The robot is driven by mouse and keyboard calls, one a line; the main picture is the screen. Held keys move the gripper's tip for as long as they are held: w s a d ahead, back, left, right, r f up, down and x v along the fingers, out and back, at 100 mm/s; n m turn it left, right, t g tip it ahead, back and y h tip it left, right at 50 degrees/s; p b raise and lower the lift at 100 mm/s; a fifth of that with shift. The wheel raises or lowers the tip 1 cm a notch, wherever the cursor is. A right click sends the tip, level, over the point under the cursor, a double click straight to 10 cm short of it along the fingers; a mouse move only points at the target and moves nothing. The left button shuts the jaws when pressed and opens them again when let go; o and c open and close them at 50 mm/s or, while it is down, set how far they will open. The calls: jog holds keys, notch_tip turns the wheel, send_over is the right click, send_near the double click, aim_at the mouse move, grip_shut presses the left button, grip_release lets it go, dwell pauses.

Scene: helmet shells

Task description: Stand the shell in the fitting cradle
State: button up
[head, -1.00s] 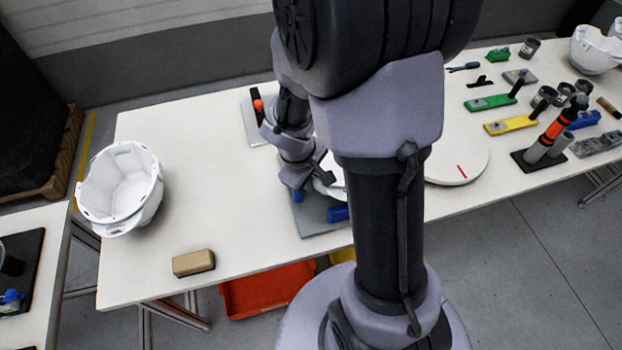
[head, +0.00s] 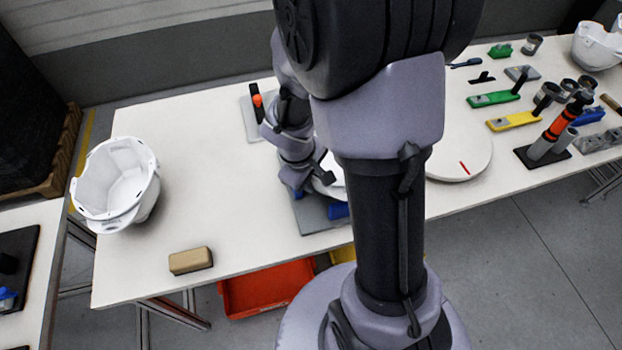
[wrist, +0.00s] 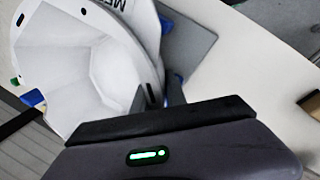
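In the wrist view a white helmet shell (wrist: 80,60) fills the upper left, its hollow side facing the camera and dark lettering near its rim. My gripper (wrist: 158,93) has its dark fingertips at the shell's near rim and appears shut on it. In the head view my gripper (head: 322,175) is at the shell, which is mostly hidden behind my arm. The fitting cradle, a grey plate (head: 312,217) with blue blocks, lies under the shell; its plate also shows in the wrist view (wrist: 190,45). I cannot tell whether the shell rests on it.
Another white shell (head: 117,185) stands at the table's left end, near a tan block (head: 190,260). A grey plate with an orange-tipped dark part (head: 255,112) lies behind my gripper. A white disc (head: 460,152) and several tools are right. A red bin (head: 265,290) is below.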

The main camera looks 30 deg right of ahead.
jog(key=o, duration=0.4)
jog(key=shift+o, duration=0.2)
jog(key=shift+r, duration=0.1)
jog(key=p+v, duration=0.8)
jog(key=v, duration=0.9)
jog(key=shift+a+r, duration=0.1)
jog(key=s+a+r+m+t+y+b, duration=0.4)
jog(key=s+a+r+m+b, duration=0.2)
jog(key=s+a+m, duration=0.3)
jog(key=shift+s+a+r+t+y+b, duration=0.2)
jog(key=shift+s+a+t+y+b, duration=0.15)
jog(key=shift+a, duration=0.35)
